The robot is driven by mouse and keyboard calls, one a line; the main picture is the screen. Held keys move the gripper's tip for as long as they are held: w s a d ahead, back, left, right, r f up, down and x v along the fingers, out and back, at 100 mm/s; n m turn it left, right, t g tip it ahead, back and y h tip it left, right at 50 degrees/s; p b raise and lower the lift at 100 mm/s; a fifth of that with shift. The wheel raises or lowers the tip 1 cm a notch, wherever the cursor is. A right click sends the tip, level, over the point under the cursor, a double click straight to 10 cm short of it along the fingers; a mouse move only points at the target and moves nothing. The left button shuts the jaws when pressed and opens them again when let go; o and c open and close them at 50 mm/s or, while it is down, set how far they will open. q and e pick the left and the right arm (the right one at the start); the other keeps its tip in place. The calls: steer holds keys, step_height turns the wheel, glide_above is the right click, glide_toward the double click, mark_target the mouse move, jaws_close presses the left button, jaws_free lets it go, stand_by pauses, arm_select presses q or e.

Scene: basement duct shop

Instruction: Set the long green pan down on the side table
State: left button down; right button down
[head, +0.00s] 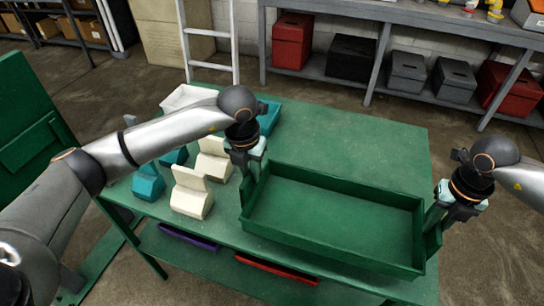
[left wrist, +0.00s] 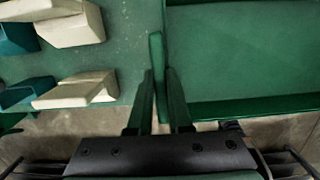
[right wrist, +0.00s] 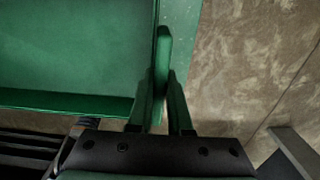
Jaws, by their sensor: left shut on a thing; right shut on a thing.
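The long green pan (head: 335,215) is a shallow open tray, level and empty, over the front right part of the green table (head: 375,140). I cannot tell whether its bottom touches the top. My left gripper (head: 246,167) is shut on the upright tab at the pan's left end; the tab (left wrist: 157,75) shows between the fingers in the left wrist view. My right gripper (head: 445,207) is shut on the tab at the right end, seen in the right wrist view (right wrist: 162,60). The pan hides the tabletop under it.
Cream blocks (head: 192,196) and teal blocks (head: 148,184) stand left of the pan. A white bin (head: 188,98) and a blue bin (head: 269,118) are behind. The tabletop behind the pan is clear. Purple (head: 188,238) and red (head: 275,269) trays are on the lower shelf.

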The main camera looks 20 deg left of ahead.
mark_target(251, 185)
arm_select(q)
steer(key=shift+f, duration=0.15)
arm_select(e)
steer(key=shift+f, duration=0.15)
